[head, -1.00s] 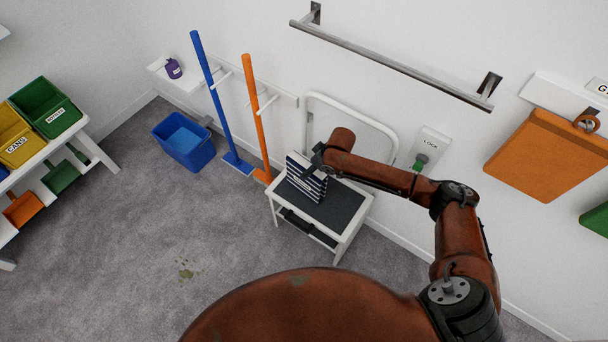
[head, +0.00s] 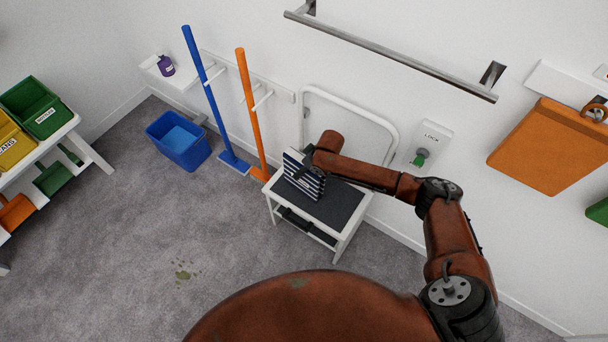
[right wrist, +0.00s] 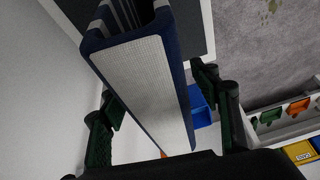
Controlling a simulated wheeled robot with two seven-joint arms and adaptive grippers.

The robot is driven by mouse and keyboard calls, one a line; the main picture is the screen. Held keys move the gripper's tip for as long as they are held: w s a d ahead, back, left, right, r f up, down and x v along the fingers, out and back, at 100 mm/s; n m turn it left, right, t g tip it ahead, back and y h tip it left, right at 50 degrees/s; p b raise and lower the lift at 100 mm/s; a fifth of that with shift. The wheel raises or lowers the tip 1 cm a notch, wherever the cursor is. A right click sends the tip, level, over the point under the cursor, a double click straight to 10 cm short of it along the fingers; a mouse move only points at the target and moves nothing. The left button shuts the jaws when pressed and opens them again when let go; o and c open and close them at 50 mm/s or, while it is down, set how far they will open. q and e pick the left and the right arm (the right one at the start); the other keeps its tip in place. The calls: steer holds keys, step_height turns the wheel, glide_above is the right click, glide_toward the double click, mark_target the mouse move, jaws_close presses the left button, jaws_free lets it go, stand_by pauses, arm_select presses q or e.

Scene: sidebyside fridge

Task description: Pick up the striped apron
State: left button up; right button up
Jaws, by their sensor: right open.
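The striped apron (head: 304,181), folded into a dark blue and white striped block, stands on the dark top of a small white stool-like table (head: 345,231). It also shows in the right wrist view (right wrist: 148,88), its pale flat side and dark blue edges between the two fingers. My right gripper (right wrist: 165,108) is open, with one finger on each side of the apron; I cannot tell whether either touches it. In the head view the gripper is at the apron's upper right edge, partly hidden by my arm. My left gripper is not in view.
A blue bin (head: 180,139), a blue pole (head: 207,92) and an orange pole (head: 249,105) stand left of the table. A metal rail (head: 390,56) runs along the wall above. An orange hanging item (head: 545,146) is at right. Grey floor at left is largely clear.

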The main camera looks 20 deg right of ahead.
steer(key=shift+f, duration=0.3)
steer(key=shift+c, duration=0.2)
steer(key=c, duration=1.3)
